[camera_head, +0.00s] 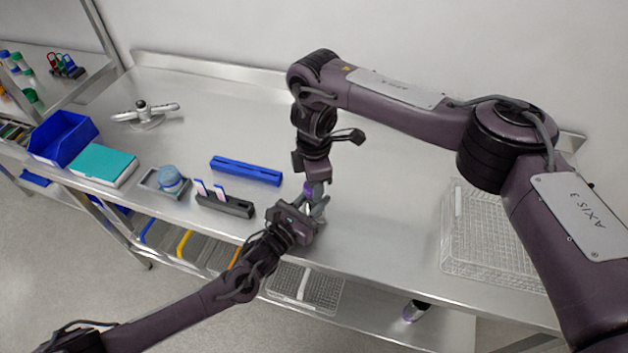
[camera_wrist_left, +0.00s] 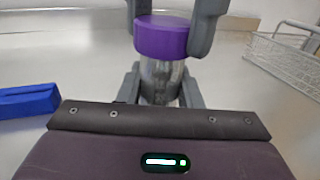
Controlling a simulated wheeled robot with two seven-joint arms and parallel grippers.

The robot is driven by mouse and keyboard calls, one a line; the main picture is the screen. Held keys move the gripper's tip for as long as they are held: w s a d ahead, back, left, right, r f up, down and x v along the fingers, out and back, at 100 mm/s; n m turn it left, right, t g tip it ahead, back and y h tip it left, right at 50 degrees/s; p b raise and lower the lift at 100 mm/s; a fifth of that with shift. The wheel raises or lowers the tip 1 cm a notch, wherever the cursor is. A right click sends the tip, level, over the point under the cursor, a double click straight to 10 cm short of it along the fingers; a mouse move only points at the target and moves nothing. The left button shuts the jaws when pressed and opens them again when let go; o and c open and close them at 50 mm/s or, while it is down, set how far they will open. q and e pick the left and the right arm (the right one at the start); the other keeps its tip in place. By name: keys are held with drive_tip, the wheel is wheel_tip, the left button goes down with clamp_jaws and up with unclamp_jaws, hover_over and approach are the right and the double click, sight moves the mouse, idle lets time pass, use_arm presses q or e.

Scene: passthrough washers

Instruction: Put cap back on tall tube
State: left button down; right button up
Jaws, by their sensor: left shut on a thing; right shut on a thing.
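The purple cap (camera_wrist_left: 162,38) is between the two grey fingers of my right gripper (camera_wrist_left: 172,25), which comes down from above in the left wrist view. The clear tall tube (camera_wrist_left: 160,80) stands upright directly below the cap, between the fingers of my left gripper (camera_wrist_left: 160,92). The cap meets the tube's top in this view; I cannot tell whether it is seated or threaded. In the head view, my right gripper (camera_head: 315,188) is just above my left gripper (camera_head: 314,212) near the table's front edge. There the tube is mostly hidden by the grippers, with a little purple showing.
A blue rack (camera_head: 246,170) and a dark rack with white-and-blue pieces (camera_head: 224,204) lie left of the grippers. A clear wire basket (camera_head: 485,235) stands at right. A teal box (camera_head: 103,165) and blue bin (camera_head: 63,138) are far left. The table's back middle is clear.

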drive_tip(key=m, duration=1.9)
drive_tip(key=shift+m, duration=0.4)
drive_tip(key=m, duration=0.4)
drive_tip(key=o, duration=1)
drive_tip(key=shift+c, duration=0.2)
drive_tip(key=shift+r, duration=2.2)
